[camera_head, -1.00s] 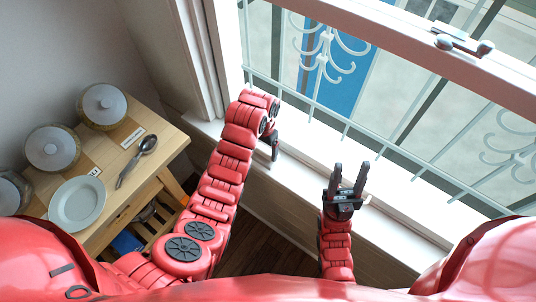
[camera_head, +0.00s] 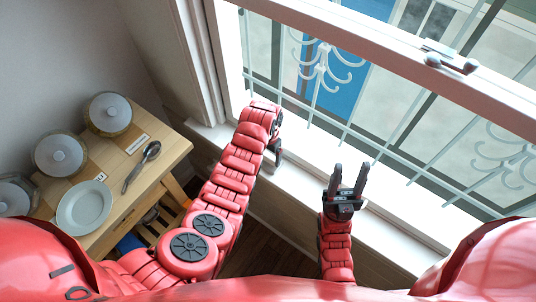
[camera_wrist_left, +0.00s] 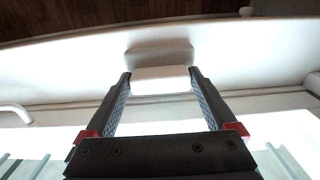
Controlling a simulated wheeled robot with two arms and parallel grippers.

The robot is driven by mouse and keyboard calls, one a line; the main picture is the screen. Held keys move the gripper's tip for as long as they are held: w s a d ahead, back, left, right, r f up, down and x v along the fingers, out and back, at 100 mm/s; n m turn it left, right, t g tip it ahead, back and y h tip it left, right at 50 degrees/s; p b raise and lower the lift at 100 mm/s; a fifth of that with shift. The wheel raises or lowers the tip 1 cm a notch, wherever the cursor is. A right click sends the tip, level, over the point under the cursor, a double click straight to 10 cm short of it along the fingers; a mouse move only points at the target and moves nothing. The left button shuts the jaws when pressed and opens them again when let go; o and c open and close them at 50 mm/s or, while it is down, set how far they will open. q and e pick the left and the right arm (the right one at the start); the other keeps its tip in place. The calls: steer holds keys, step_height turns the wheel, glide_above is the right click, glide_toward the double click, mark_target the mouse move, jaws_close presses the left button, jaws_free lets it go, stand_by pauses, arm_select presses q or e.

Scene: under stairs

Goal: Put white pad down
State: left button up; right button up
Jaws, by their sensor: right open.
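The white pad (camera_wrist_left: 160,80) is a small pale block in the left wrist view. It sits between the fingertips of my left gripper (camera_wrist_left: 160,88), with a finger against each side. A grey shadow-like shape lies just beyond it on the white sill surface; I cannot tell if the pad touches that surface. In the head view my left gripper (camera_head: 277,152) is over the inner edge of the window sill (camera_head: 300,180), seen from behind, and the pad is hidden. My right gripper (camera_head: 351,174) is open and empty, fingers pointing towards the window.
The sill between the grippers looks clear.

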mark_target(269, 154)
arm_select(q)
steer(key=shift+o, duration=0.5)
steer(key=shift+f, duration=0.1)
steer(key=shift+f, duration=0.1)
steer(key=shift+w+r+b, duration=0.1)
steer(key=shift+r+b, duration=0.45)
steer(key=shift+r, duration=0.2)
step_height(269, 154, up, 3)
steer(key=b, duration=0.2)
steer(key=shift+w+d+b, duration=0.15)
steer(key=shift+b, duration=0.25)
step_height(269, 154, up, 13)
steer(key=p, duration=0.7)
